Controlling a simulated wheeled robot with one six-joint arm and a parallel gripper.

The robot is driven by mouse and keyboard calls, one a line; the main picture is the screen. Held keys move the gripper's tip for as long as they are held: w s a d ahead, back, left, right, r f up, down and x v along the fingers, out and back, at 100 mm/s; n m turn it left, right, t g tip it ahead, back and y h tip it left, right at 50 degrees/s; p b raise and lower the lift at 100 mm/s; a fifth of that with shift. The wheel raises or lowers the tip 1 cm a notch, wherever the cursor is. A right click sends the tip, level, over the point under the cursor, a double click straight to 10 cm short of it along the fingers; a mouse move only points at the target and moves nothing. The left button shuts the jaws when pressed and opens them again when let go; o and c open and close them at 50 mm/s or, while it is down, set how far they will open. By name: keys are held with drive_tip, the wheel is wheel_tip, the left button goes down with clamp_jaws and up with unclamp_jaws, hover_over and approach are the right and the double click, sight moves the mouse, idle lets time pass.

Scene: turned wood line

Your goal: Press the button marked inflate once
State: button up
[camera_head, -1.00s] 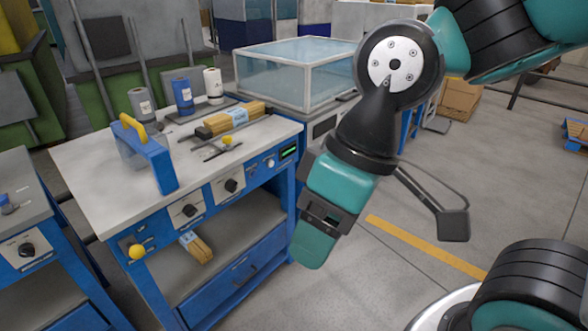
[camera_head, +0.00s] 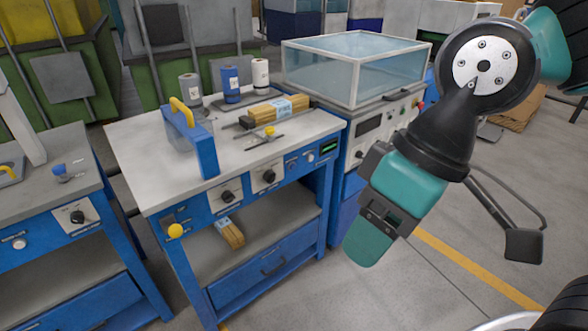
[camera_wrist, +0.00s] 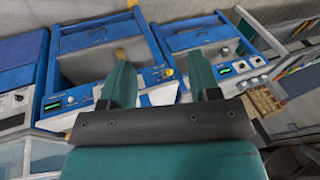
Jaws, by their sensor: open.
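A blue bench (camera_head: 230,140) with a front control panel stands left of centre in the head view. Its panel carries black knobs (camera_head: 269,176), a pale round button (camera_head: 291,164) and a green-lit display (camera_head: 328,148). The labels are too small to read, so I cannot tell which button is marked inflate. My gripper (camera_head: 368,243) hangs right of this bench in the head view, pointing down, apart from the panel. In the wrist view my gripper (camera_wrist: 160,78) has its two teal fingers spread with nothing held between them. Panels with small buttons show beyond them.
A yellow knob (camera_head: 175,231) sits on the bench's left front corner. A second bench (camera_head: 50,180) with a knob and a pale button stands at the left. A clear-covered tank (camera_head: 355,65) with a control panel stands behind my gripper. Open floor lies at the right.

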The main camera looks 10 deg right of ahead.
clamp_jaws()
idle(1.5)
